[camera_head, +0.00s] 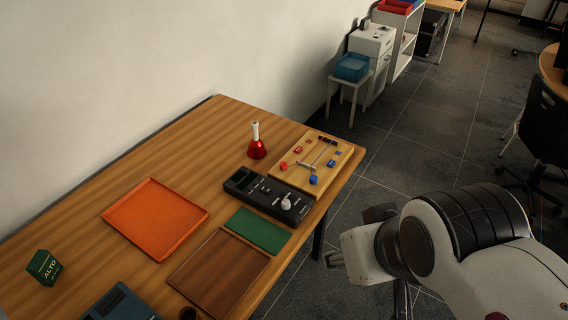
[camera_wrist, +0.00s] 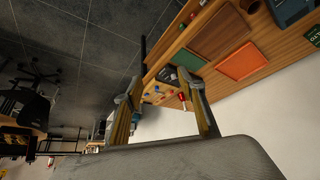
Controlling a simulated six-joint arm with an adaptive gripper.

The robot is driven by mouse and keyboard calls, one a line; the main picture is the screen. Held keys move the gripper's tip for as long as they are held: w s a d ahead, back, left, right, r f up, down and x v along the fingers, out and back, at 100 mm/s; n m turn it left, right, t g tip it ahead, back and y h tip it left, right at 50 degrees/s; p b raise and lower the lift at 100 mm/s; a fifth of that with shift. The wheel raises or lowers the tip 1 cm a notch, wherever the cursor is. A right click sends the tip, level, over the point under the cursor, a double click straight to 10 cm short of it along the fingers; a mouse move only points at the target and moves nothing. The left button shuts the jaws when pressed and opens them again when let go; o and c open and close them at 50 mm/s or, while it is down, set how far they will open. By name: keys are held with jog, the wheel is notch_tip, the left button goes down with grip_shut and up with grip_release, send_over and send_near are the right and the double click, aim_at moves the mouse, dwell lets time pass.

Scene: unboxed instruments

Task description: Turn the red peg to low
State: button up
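The red peg (camera_head: 283,166) stands at the near left part of a light wooden board (camera_head: 339,149) at the table's far right end. A blue peg (camera_head: 313,180) stands near the board's front edge. A dark string or bar assembly lies between them. Small red and blue pieces lie on the board. Any low marking is too small to read. My gripper (camera_head: 331,259) is beyond the table's right edge, well apart from the peg. In the wrist view my gripper (camera_wrist: 160,78) has its two fingers spread with nothing held; the board shows small between them.
A red bell with a white handle (camera_head: 256,142) stands left of the board. A black device with a white knob (camera_head: 268,195) lies in front of it. A green mat (camera_head: 258,229), brown tray (camera_head: 219,272) and orange tray (camera_head: 156,218) cover the nearer table.

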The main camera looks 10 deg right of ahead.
jog(key=shift+c, duration=0.4)
jog(key=n+g+y, duration=0.2)
jog(key=g, duration=0.2)
send_near(283, 164)
jog(key=s+f, duration=0.1)
jog(key=s, duration=0.2)
jog(key=s+f, duration=0.1)
jog(key=s, duration=0.2)
jog(key=s+f, duration=0.1)
jog(key=s, duration=0.2)
jog(key=shift+s+d+f, duration=0.15)
jog(key=shift+s+f, duration=0.15)
jog(key=shift+n+t, duration=0.6)
jog(key=shift+n, duration=0.2)
jog(key=w, duration=0.4)
jog(key=shift+w+f, duration=0.15)
jog(key=shift+w, duration=0.2)
jog(key=shift+n+t, duration=0.6)
jog(key=shift+n, duration=0.3)
jog(key=w+r, duration=0.2)
jog(key=w, duration=0.1)
jog(key=shift+w+r, duration=0.2)
jog(key=shift+r, duration=0.15)
jog(key=shift+f, duration=0.1)
jog(key=shift+x, duration=3.8)
